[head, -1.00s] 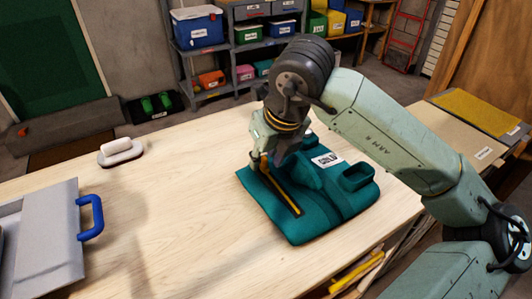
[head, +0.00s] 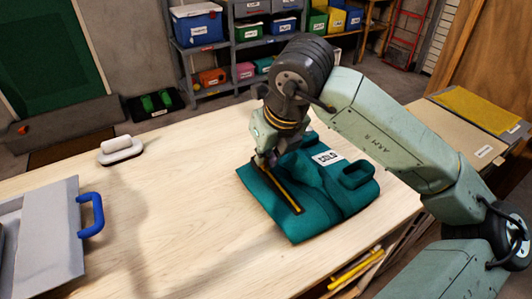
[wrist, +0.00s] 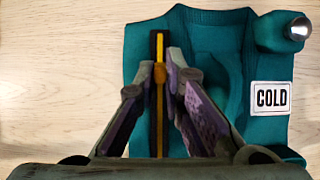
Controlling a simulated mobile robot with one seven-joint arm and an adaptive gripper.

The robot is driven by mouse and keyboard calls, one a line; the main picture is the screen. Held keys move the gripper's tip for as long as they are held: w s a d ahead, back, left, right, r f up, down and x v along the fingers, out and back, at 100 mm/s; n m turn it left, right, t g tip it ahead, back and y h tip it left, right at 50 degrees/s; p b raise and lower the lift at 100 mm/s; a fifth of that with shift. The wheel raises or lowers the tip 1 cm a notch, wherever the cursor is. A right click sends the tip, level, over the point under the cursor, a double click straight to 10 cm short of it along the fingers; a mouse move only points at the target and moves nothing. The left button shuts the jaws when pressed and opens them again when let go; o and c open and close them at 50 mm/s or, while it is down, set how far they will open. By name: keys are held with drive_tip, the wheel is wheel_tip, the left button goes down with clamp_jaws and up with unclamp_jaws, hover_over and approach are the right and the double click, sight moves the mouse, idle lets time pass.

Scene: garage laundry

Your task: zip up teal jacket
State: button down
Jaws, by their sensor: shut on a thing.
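The teal jacket (head: 318,198) lies flat on the wooden table, with a white "COLD" label (wrist: 271,97) on it. A yellow and black zip strip (head: 287,192) runs along it and stands upright in the wrist view (wrist: 160,125). My gripper (head: 264,161) is at the far left part of the strip. In the wrist view its fingertips (wrist: 160,76) are closed around a small orange-brown pull (wrist: 160,73) on the strip. A short length of strip shows beyond the fingertips and a longer one on the near side. Whether the teeth are joined is too small to tell.
A grey tray with a blue handle (head: 90,214) is at the left of the table (head: 180,220), and a white-topped brush-like block (head: 120,149) stands behind it. A silver round object (wrist: 298,28) is at the jacket's upper right in the wrist view. The table's middle is clear.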

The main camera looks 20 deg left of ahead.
sight(254, 155)
idle(0.4)
drive_tip(key=shift+w+a+f+b, duration=0.1)
drive_tip(key=shift+w+a+b, duration=0.2)
drive_tip(key=shift+b, duration=0.05)
drive_tip(key=shift+w+a+b, duration=0.7)
drive_tip(key=shift+w+a, duration=0.3)
drive_tip(key=c, duration=1.7)
unclamp_jaws()
drive_tip(key=v, duration=1.2)
